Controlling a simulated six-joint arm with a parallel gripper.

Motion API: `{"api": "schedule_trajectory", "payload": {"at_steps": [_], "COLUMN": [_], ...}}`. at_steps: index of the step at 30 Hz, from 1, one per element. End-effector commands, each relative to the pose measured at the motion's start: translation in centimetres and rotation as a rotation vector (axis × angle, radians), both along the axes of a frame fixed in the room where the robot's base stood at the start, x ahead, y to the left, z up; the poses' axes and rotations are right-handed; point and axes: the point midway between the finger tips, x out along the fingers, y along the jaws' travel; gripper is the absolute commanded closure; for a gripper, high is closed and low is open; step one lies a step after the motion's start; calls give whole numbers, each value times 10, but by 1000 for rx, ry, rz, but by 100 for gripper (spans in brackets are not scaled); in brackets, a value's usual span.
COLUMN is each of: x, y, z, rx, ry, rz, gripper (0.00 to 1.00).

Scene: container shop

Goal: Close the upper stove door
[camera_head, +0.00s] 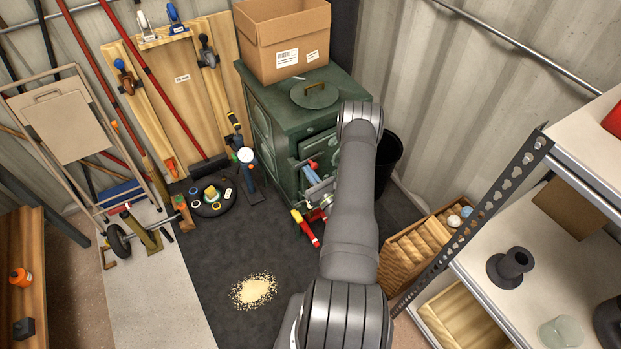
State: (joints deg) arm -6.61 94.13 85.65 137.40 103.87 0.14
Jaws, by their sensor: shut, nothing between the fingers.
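The green stove (277,135) stands against the back corner, with a round lid on its top. Its front faces lower right and is partly covered by my arm. An opening shows in the upper front, with blue and red things (312,172) at it. A small grey part beside my arm, just below that opening, is too small and too covered to name. I cannot make out the upper door's edge or how far open it stands. My arm rises from the bottom and bends in front of the stove's right side.
A cardboard box (283,45) sits on the stove's back. A black bin (389,158) stands right of it. A red and yellow tool (305,228) lies before the stove. Shelving (520,230) and a wooden crate (415,252) are at right. The dark mat left of my arm has free room.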

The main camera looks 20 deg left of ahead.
Motion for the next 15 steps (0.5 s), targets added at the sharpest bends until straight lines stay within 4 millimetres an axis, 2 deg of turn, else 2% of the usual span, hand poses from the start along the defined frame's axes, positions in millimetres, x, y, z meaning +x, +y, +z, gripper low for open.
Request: {"api": "schedule_trajectory", "payload": {"at_steps": [11, 15], "x": [0, -2], "y": [0, 2], "z": [2, 9], "rx": [0, 0], "ry": [0, -1], "rz": [0, 0], "gripper": [100, 100]}}
